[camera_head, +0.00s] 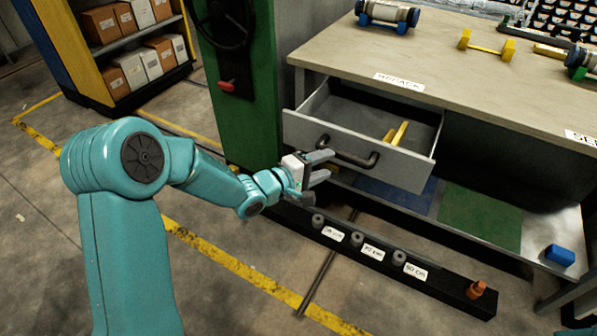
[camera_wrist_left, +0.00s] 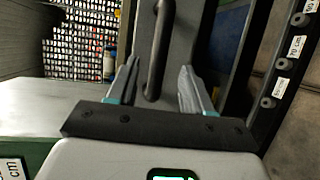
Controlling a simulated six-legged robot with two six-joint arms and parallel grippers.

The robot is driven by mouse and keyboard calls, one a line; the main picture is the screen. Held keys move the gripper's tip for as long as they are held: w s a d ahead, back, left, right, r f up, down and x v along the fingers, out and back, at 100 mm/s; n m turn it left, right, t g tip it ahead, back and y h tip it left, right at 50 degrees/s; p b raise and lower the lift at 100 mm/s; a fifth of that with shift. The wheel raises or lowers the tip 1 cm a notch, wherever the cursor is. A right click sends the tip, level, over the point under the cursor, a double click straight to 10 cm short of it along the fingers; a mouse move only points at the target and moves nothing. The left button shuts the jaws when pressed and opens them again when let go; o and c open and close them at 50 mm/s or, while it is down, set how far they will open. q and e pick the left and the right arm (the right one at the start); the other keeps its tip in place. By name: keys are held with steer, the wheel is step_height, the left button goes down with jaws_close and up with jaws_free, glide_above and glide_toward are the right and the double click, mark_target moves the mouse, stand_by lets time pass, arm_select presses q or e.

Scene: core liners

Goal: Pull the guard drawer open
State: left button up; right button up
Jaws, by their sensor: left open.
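The grey drawer (camera_head: 345,137) under the workbench stands pulled partly out, and its inside shows. A yellow part (camera_head: 398,133) lies in it. Its dark bar handle (camera_head: 350,158) crosses the front panel. In the left wrist view the handle (camera_wrist_left: 157,40) runs between the two spread fingers (camera_wrist_left: 160,72), with gaps on both sides. I cannot tell how far the fingers reach past the bar. My right gripper is not in view.
A green column (camera_head: 243,110) with a red lever (camera_head: 227,86) stands left of the drawer. A dark rail (camera_head: 440,290) with labelled pegs lies below, and a blue block (camera_head: 560,255) rests on the low shelf. Parts lie on the benchtop (camera_head: 440,60).

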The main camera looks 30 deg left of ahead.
arm_select(q)
steer(key=v, duration=0.8)
steer(key=shift+s+p, duration=0.2)
steer(key=shift+p, duration=0.2)
steer(key=shift+r, duration=0.15)
steer(key=s+d+f+g, duration=0.3)
steer(key=d+f, duration=0.4)
steer(key=f, duration=0.2)
steer(key=s+d+f+g, duration=0.3)
steer(key=d+f, duration=0.3)
steer(key=f, duration=0.4)
steer(key=s+f+m+g+y, duration=0.1)
steer(key=s+f+m+g, duration=0.35)
steer(key=s, duration=0.35)
steer(key=s+f+m+g+y, duration=0.2)
steer(key=s+f+m+g, duration=0.2)
steer(key=s+f+m, duration=0.3)
step_height(320, 180, up, 15)
steer(key=s+p, duration=0.1)
steer(key=p, duration=1.2)
